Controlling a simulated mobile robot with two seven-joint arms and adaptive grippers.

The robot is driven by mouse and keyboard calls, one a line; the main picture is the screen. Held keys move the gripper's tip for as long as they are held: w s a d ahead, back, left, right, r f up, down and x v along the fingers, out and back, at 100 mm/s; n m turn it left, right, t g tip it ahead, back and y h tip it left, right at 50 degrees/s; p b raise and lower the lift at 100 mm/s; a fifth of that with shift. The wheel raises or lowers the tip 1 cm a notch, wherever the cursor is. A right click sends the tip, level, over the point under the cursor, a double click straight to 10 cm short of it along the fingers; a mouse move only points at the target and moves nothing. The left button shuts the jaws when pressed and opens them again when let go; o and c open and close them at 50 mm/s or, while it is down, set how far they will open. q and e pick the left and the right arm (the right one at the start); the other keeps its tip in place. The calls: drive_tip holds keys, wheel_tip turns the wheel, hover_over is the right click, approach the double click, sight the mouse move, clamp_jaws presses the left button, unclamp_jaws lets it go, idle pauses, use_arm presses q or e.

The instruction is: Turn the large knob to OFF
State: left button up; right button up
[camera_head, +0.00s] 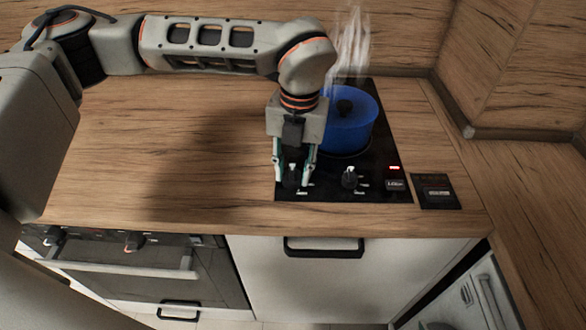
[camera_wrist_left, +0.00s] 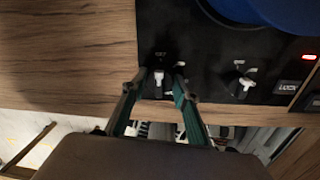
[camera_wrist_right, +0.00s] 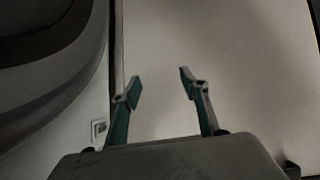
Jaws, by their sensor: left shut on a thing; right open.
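The black hob has two knobs along its front edge. The left knob (camera_head: 291,178) stands between the fingers of my left gripper (camera_head: 293,172), which reaches down from above and is shut on it. The left wrist view shows this knob (camera_wrist_left: 159,78), with a pale pointer, between the fingertips (camera_wrist_left: 163,82). The right knob (camera_head: 350,178) stands free to the right and also shows in the left wrist view (camera_wrist_left: 241,84). I cannot tell which knob is larger or read the small marks. My right gripper (camera_wrist_right: 160,83) is open and empty in the right wrist view, before a pale surface.
A blue lidded pot (camera_head: 350,125) stands on the hob (camera_head: 375,160) behind the knobs, with steam above it. A red light glows by a LOCK tile (camera_head: 395,184). A black plate (camera_head: 437,191) lies right of the hob. The counter (camera_head: 170,150) left is clear.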

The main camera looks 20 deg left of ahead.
sight(296, 175)
use_arm(q)
drive_tip(key=o, duration=1.1)
drive_tip(key=shift+r, duration=0.25)
drive_tip(key=r, duration=1.1)
drive_tip(key=shift+d+r, duration=0.2)
drive_tip(key=shift+d, duration=0.15)
drive_tip(key=shift+r, duration=0.1)
